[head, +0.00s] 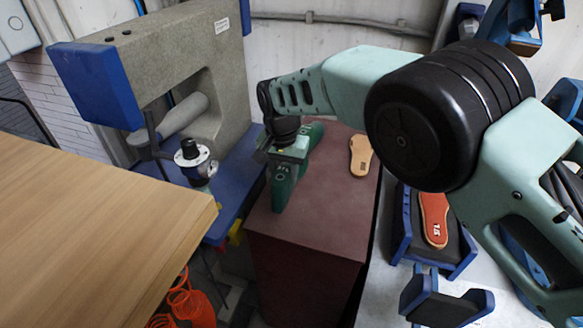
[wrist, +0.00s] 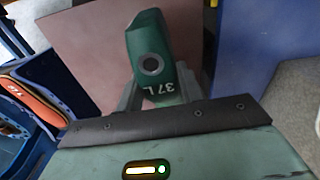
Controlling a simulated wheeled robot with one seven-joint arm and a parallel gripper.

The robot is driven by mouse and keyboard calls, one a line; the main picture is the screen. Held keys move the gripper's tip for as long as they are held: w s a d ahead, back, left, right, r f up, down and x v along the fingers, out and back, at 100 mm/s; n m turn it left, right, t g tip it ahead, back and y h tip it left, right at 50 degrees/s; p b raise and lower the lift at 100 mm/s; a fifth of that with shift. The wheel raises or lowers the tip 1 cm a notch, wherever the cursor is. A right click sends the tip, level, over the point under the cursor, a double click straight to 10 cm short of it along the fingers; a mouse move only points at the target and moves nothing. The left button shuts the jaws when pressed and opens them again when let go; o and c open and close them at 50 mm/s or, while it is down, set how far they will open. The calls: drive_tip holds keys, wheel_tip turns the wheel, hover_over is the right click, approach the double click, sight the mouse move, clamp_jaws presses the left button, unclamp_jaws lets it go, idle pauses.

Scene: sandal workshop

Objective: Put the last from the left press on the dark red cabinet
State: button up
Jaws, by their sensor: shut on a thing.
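The green last (head: 281,194) is at the dark red cabinet (head: 318,215), over the left part of its top. I cannot tell whether it rests on the top or hangs just above it. My gripper (head: 287,158) is shut on the last from above. In the wrist view the last (wrist: 151,42), marked "37 L", sits between the fingers of my gripper (wrist: 160,92), with the cabinet top (wrist: 88,48) behind it. The left press (head: 185,62), grey with blue ends, stands left of the cabinet, and its post (head: 192,156) holds no last.
A tan insole (head: 360,155) lies on the cabinet top, right of the last. A wooden table (head: 90,235) fills the front left. An orange-red sole (head: 434,217) lies on a blue-framed pad right of the cabinet. The cabinet top's front right is clear.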

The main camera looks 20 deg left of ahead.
drive_tip(key=shift+f+b, duration=1.35)
drive_tip(key=shift+f, duration=1.5)
drive_tip(key=shift+f+b, duration=0.3)
drive_tip(key=shift+f, duration=0.05)
drive_tip(key=o, duration=1.1)
drive_tip(key=r+b, duration=0.1)
drive_tip(key=r, duration=0.4)
drive_tip(key=r+b, duration=0.1)
drive_tip(key=r, duration=0.5)
drive_tip(key=r+b, duration=0.1)
drive_tip(key=r, duration=0.5)
drive_tip(key=shift+s+d+r, duration=0.1)
drive_tip(key=shift+s+r, duration=0.15)
drive_tip(key=shift+s, duration=0.1)
drive_tip(key=s+d+r+n+g+y, duration=0.1)
drive_tip(key=s+d+r, duration=0.1)
drive_tip(key=d, duration=0.6)
drive_tip(key=s+d+f+n, duration=0.1)
drive_tip(key=s+d+n, duration=0.1)
drive_tip(key=s+d, duration=0.6)
drive_tip(key=s+d+f+n, duration=0.1)
drive_tip(key=s+d+n, duration=0.1)
drive_tip(key=s+d, duration=0.6)
drive_tip(key=s+d+f+n, duration=0.2)
drive_tip(key=s+d, duration=0.6)
drive_tip(key=d, duration=0.1)
drive_tip(key=shift+s+d, duration=0.35)
drive_tip(key=shift+d, duration=0.05)
